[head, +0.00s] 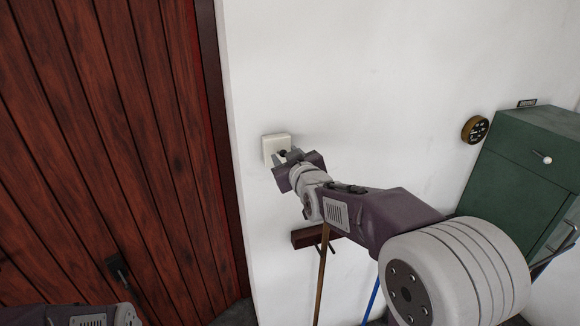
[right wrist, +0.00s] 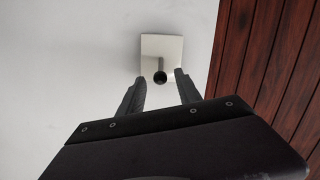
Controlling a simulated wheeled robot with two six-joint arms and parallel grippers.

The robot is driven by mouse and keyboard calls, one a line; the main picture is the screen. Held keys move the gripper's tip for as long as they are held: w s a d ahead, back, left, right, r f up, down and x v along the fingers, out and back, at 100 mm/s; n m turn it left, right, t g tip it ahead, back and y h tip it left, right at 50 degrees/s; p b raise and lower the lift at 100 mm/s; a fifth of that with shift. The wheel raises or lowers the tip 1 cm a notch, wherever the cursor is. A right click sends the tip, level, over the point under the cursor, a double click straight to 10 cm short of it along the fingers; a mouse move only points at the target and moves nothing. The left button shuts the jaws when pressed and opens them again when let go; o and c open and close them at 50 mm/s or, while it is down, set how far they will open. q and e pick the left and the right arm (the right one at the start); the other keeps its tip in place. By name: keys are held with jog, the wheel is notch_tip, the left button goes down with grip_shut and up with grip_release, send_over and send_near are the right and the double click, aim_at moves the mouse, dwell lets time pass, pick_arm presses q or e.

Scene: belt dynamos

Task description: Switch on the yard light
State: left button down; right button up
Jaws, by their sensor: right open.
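A pale square light switch (head: 275,146) is fixed on the white wall, just right of the dark door frame. It also shows in the right wrist view (right wrist: 176,48), with a dark round-ended lever (right wrist: 160,77) sticking out of it. My right gripper (head: 286,154) is at the switch and partly hides its lower right corner in the head view. In the right wrist view its two fingers (right wrist: 158,85) are apart, with the lever's end between their tips. I cannot tell whether a finger touches the lever. Of my left arm, only a part shows at the bottom left; its gripper is out of view.
A red-brown plank door (head: 120,130) with a dark handle (head: 118,268) stands to the left. A green cabinet (head: 520,170) and a round brass-coloured wall piece (head: 475,129) are at the right. A wooden wall rack (head: 308,237) with long handles hangs below my right arm.

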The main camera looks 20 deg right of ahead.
jog(key=s+r+b, duration=0.1)
jog(key=s+b, duration=0.1)
jog(key=s, duration=0.4)
jog(key=s+f+g+b, duration=0.2)
jog(key=f+g+b, duration=0.15)
jog(key=f, duration=1.05)
jog(key=s+f+g+b, duration=0.3)
jog(key=f+b, duration=0.2)
jog(key=f, duration=0.9)
jog(key=s+f+m+g+b, duration=0.1)
jog(key=s+f+m+g, duration=0.2)
jog(key=s+f+g, duration=0.5)
jog(key=s+f, duration=0.7)
jog(key=s, duration=0.4)
jog(key=shift+f+m, duration=0.25)
jog(key=shift+m, duration=0.05)
